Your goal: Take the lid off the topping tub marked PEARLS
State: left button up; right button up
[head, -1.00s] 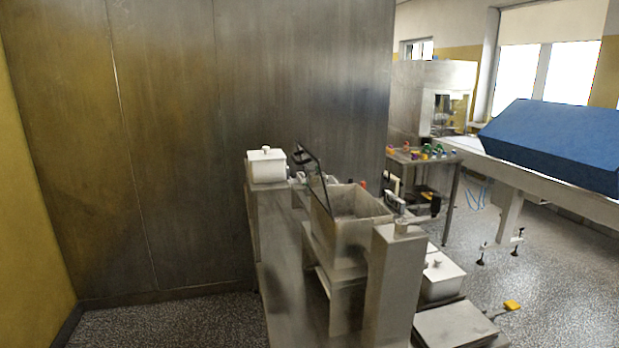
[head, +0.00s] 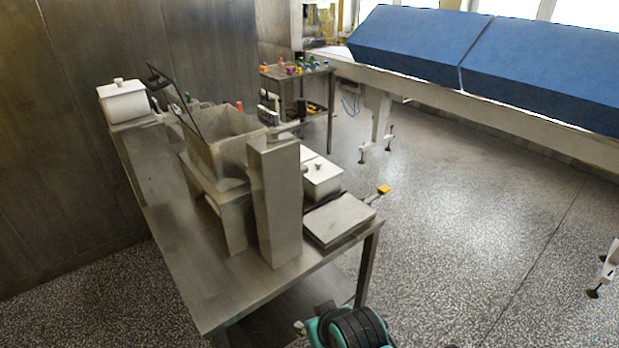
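Two white lidded tubs show on the steel table in the head view. One white tub (head: 124,102) sits at the far left end of the equipment with its knobbed lid on. Another white tub (head: 321,176) stands right of the steel post, also with a lid and a knob on top. No marking is readable on either, so I cannot tell which is PEARLS. Neither of my grippers is in view.
A steel hopper (head: 224,150) with a dark handle and a steel post (head: 274,205) stand on the steel table (head: 205,290). A flat steel plate (head: 339,218) lies at its right end. A dark and teal reel (head: 350,328) is below.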

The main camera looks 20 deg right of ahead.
aim_at(320, 169)
jog(key=l+u, duration=0.25)
jog(key=l, duration=0.35)
jog(key=l+u, duration=0.25)
jog(key=l, duration=0.3)
jog(key=k+l+u, duration=0.1)
jog(key=l+u, duration=0.15)
jog(key=l, duration=0.3)
